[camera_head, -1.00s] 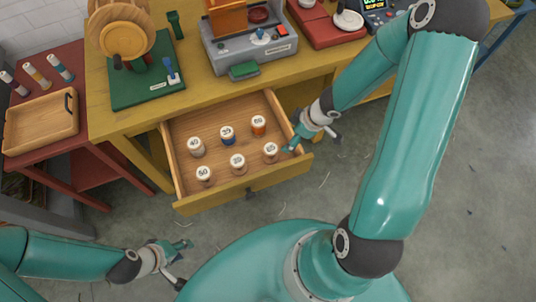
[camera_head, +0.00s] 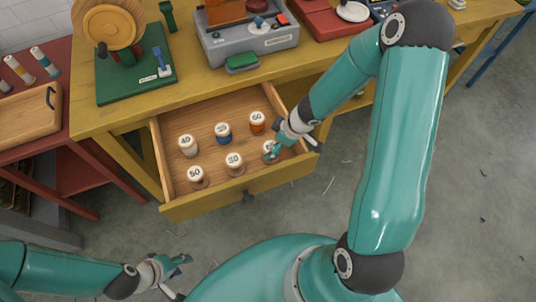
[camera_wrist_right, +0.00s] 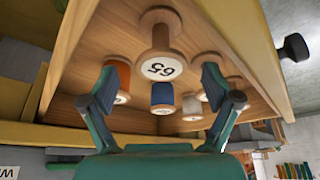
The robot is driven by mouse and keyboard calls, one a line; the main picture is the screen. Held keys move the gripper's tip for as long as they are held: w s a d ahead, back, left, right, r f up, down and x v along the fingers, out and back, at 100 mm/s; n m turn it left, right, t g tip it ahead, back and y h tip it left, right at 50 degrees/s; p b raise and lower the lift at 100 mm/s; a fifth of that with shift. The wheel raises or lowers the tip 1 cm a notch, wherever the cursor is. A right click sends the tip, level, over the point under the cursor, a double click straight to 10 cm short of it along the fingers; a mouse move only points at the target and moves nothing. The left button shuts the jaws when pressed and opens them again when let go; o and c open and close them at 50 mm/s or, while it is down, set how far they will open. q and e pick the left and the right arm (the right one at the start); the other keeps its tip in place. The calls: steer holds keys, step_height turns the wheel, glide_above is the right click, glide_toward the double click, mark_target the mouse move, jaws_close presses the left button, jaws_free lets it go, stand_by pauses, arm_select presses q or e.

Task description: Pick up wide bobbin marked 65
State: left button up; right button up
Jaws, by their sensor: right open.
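The wide bobbin marked 65 (camera_wrist_right: 160,52) shows large in the right wrist view, with bare wood flanges and an upside-down number on its white end. In the head view the same bobbin (camera_head: 270,146) stands in the front right of the open drawer, partly hidden by my right gripper (camera_head: 291,146). In the right wrist view my right gripper (camera_wrist_right: 159,80) is open and empty, its fingers to either side and below the bobbin in the picture, apart from it. My left gripper (camera_head: 180,276) is open and empty above the floor, outside the drawer.
The drawer (camera_head: 240,187) also holds several other bobbins: 40 (camera_head: 187,147), a blue one (camera_head: 223,134), orange 60 (camera_head: 257,123), 50 (camera_head: 197,178) and 30 (camera_head: 234,165). The drawer's right wall is close to my right gripper. A cluttered yellow bench (camera_head: 190,92) stands behind.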

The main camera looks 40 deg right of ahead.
mark_target(271, 146)
steer(key=b+x, duration=0.2)
steer(key=x, duration=0.2)
steer(key=shift+w+r, duration=0.15)
steer(key=shift+r, duration=0.1)
steer(key=c, duration=1.2)
